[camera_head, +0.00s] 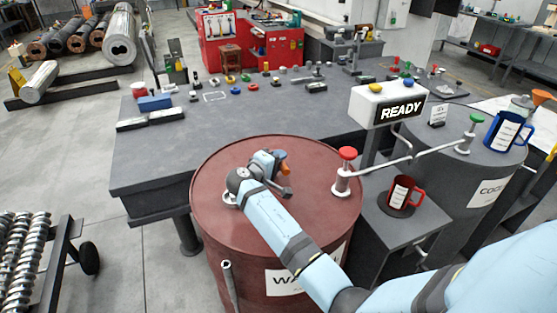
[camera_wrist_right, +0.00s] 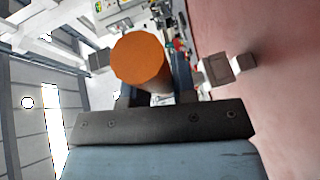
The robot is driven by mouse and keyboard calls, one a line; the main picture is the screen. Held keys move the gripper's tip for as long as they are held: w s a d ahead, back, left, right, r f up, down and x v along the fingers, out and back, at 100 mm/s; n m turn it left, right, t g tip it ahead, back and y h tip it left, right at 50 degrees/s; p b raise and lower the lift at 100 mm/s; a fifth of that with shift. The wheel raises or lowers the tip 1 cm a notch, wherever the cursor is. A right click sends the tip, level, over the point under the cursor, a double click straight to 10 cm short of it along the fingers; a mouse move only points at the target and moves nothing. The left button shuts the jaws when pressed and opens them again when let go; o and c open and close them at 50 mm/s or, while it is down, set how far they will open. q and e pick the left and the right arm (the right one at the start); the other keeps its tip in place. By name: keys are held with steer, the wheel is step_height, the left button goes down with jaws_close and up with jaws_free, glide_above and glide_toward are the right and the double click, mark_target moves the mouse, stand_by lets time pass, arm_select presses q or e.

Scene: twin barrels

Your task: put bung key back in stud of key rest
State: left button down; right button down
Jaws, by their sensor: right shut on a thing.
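My right gripper (camera_head: 283,170) is over the top of the red barrel (camera_head: 215,255), its arm coming in from the lower right. It is shut on an orange-ended cylinder, which looks like the handle of the bung key (camera_head: 281,154). In the right wrist view the round orange end (camera_wrist_right: 140,60) shows large between the fingers; the rest of the key is hidden. A grey upright rod with a round top (camera_head: 227,275) stands against the barrel's front; I cannot tell whether it is the key rest. No stud can be made out clearly. My left gripper is not in view.
A red-topped white fitting (camera_head: 345,170) stands on the red barrel's right edge, with a pipe to a green-topped fitting (camera_head: 470,133) on the grey barrel (camera_head: 440,185). A READY sign (camera_head: 390,105), red mug (camera_head: 403,193) and blue mug (camera_head: 503,131) are nearby. A cluttered workbench (camera_head: 150,165) lies behind.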

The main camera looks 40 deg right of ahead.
steer(key=shift+r, duration=0.1)
steer(key=shift+f+b, duration=1)
steer(key=shift+f, duration=0.6)
steer(key=c, duration=0.8)
jaws_free()
steer(key=shift+c, duration=0.2)
steer(key=b+v, duration=0.1)
steer(key=v, duration=1.2)
steer(key=shift+s+a+r, duration=0.15)
steer(key=shift+s+a, duration=0.05)
steer(key=shift+a, duration=0.15)
